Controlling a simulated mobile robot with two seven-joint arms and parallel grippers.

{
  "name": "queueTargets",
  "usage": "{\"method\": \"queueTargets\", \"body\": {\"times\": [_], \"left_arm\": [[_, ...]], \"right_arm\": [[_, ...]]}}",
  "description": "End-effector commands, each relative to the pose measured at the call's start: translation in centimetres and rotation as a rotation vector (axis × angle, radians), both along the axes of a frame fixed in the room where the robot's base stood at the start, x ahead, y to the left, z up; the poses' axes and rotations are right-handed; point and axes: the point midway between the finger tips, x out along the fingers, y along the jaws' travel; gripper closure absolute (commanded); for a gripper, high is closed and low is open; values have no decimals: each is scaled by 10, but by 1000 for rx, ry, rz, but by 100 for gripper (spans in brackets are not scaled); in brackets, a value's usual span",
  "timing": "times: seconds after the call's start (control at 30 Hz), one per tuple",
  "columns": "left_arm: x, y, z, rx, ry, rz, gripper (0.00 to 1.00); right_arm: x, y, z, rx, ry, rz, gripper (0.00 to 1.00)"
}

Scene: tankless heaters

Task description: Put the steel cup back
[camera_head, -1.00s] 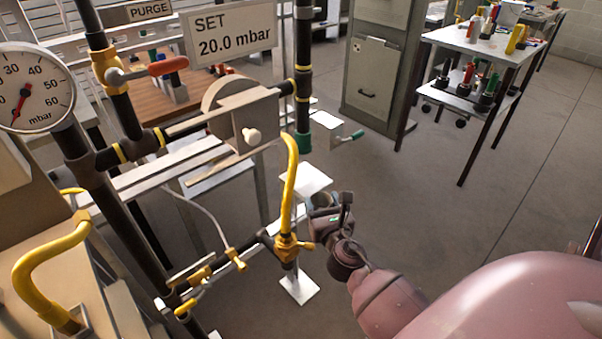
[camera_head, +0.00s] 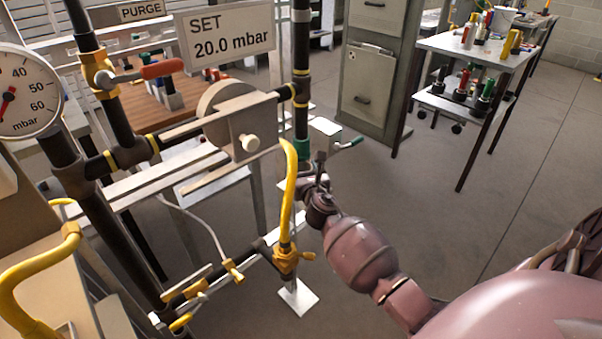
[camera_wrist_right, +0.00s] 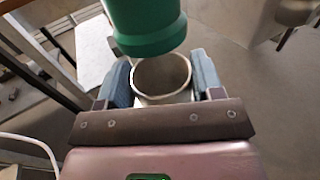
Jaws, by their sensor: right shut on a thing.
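My right gripper (camera_head: 316,180) is low beside the black vertical pipe with a green lower end (camera_head: 302,149). In the right wrist view its blue fingers (camera_wrist_right: 162,85) are shut on the steel cup (camera_wrist_right: 162,93), one on each side. The cup's open mouth faces up towards the camera. The pipe's green end (camera_wrist_right: 150,35) shows just above the cup's rim in that view; I cannot tell the gap between them. In the head view the cup is not clearly seen. My left gripper is not in view.
A yellow hose (camera_head: 288,190) and brass fittings (camera_head: 285,258) stand left of my right gripper. A white sign (camera_head: 226,33) and a pressure gauge (camera_head: 25,95) are on the pipework. A tool cart (camera_head: 470,48) is at the back right. The floor between is clear.

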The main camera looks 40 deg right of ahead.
Motion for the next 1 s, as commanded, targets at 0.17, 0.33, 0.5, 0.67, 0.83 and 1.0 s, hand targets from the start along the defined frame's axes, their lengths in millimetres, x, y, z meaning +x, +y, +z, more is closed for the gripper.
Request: {"method": "queueTargets", "body": {"times": [0.17, 0.33, 0.5, 0.67, 0.83, 1.0], "left_arm": [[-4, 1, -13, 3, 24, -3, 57], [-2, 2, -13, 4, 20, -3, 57], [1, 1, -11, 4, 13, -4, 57], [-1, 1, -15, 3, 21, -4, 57], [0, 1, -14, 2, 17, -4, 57], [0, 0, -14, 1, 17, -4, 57]], "right_arm": [[7, -3, -20, 3, 9, 0, 67], [7, -3, -16, 0, 1, 0, 67], [7, -3, -15, 0, 0, 0, 67], [7, -3, -21, -1, 3, 0, 67], [7, -3, -19, -1, 1, 0, 17], [7, -3, -19, 0, 1, 0, 14]]}}
